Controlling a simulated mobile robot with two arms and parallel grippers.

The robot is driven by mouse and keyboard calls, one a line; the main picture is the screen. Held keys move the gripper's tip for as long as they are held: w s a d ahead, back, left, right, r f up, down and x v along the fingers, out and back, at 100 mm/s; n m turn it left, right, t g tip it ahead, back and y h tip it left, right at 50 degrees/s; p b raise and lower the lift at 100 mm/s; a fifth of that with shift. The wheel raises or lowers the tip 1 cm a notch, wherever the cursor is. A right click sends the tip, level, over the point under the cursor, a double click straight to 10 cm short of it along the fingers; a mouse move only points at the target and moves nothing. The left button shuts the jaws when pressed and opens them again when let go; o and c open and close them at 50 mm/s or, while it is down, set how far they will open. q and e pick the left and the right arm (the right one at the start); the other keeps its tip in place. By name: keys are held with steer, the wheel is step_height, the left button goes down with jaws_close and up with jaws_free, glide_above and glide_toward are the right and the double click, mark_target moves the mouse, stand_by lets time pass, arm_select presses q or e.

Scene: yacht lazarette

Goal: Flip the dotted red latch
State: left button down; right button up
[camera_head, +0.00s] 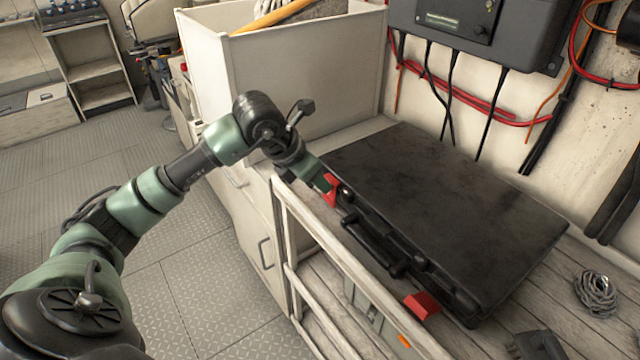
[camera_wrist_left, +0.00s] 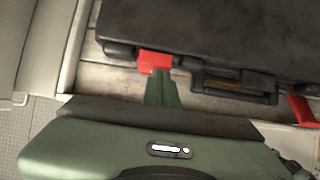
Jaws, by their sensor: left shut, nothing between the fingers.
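A black case (camera_head: 450,200) lies flat on the wooden bench, its handle (camera_head: 375,243) on the front side. It has two red latches. One red latch (camera_head: 331,190) is at the case's far left front; the other red latch (camera_head: 421,305) is nearer, at the right. No dots can be made out on either. My left gripper (camera_head: 322,181) is shut and empty, at the far latch. In the left wrist view its green fingertips (camera_wrist_left: 163,76) are right at that latch (camera_wrist_left: 154,61), partly covering its lower edge; contact cannot be told. My right gripper is not in view.
A white rail (camera_head: 330,243) runs along the bench front. A tall white bin (camera_head: 300,70) stands behind the gripper. A coiled rope (camera_head: 596,293) lies to the right of the case. A grey box with cables (camera_head: 480,28) hangs on the wall behind.

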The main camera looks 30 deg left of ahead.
arm_select(q)
steer(key=b+v, duration=0.1)
steer(key=v, duration=0.7)
